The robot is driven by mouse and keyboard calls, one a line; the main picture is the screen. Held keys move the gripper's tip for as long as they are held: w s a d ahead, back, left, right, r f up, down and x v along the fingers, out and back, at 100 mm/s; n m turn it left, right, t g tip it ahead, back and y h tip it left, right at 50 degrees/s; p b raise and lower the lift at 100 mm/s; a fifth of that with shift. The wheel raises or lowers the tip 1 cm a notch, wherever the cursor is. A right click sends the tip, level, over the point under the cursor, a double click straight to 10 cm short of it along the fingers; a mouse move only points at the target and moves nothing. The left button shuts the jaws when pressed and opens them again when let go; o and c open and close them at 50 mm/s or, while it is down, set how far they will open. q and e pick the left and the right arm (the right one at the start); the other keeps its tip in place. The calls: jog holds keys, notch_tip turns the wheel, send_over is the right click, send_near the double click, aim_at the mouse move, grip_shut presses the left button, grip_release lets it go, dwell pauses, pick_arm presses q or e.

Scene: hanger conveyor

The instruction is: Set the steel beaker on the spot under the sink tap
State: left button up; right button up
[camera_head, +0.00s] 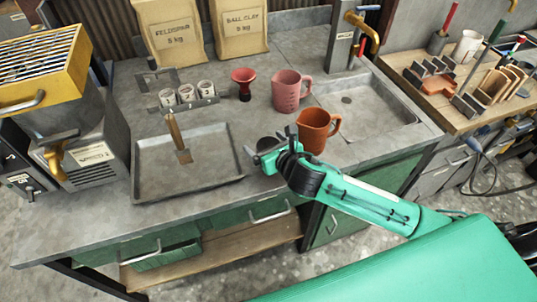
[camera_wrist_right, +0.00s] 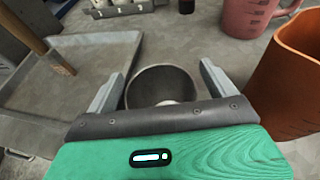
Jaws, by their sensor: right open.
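The steel beaker (camera_wrist_right: 163,84) stands between the fingers of my right gripper (camera_wrist_right: 163,92) in the wrist view, its round mouth facing up. In the head view my right gripper (camera_head: 268,156) is low over the worktop, and the dark beaker (camera_head: 268,143) is partly hidden beside it. The right fingers are open, one on each side of the beaker. The brass sink tap (camera_head: 364,30) rises from a post at the back right. The spot under it lies in the shallow grey sink (camera_head: 375,108). My left gripper is not in view.
An orange jug (camera_head: 313,131) stands close right of my right gripper, with a pink jug (camera_head: 287,90) behind it. A red cup (camera_head: 243,82) and a rack of small cups (camera_head: 187,95) stand further back. A grey tray (camera_head: 155,165) with a wooden-handled tool lies left.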

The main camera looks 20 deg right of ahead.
jog(key=shift+w+f, duration=0.1)
jog(key=shift+w, duration=0.1)
jog(key=c, duration=1.1)
jog(key=shift+c, duration=0.2)
